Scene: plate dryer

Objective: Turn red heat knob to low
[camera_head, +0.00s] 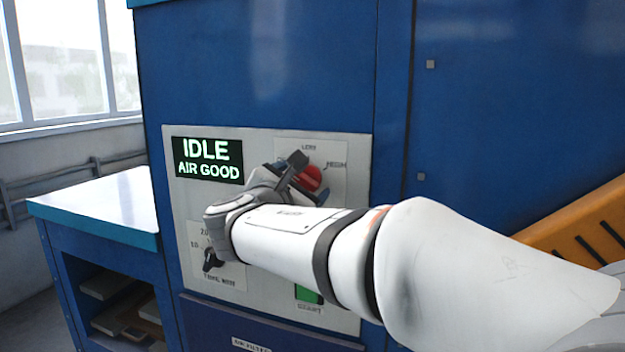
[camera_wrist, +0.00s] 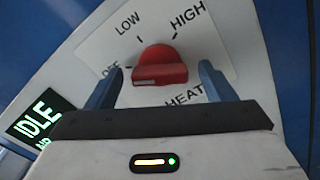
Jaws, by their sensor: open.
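The red heat knob (camera_wrist: 158,68) sits on a pale label plate (camera_wrist: 92,45) marked OFF, LOW, HIGH and HEAT in the wrist view. In the head view the red knob (camera_head: 310,177) is partly hidden by my gripper (camera_head: 305,180), which reaches the panel from the lower left.
A display (camera_head: 208,160) reads IDLE, AIR GOOD. A black knob (camera_head: 211,261) and a green start button (camera_head: 307,294) sit lower on the panel (camera_head: 340,240). A workbench (camera_head: 105,205) stands at left; an orange slatted part (camera_head: 580,225) is at right.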

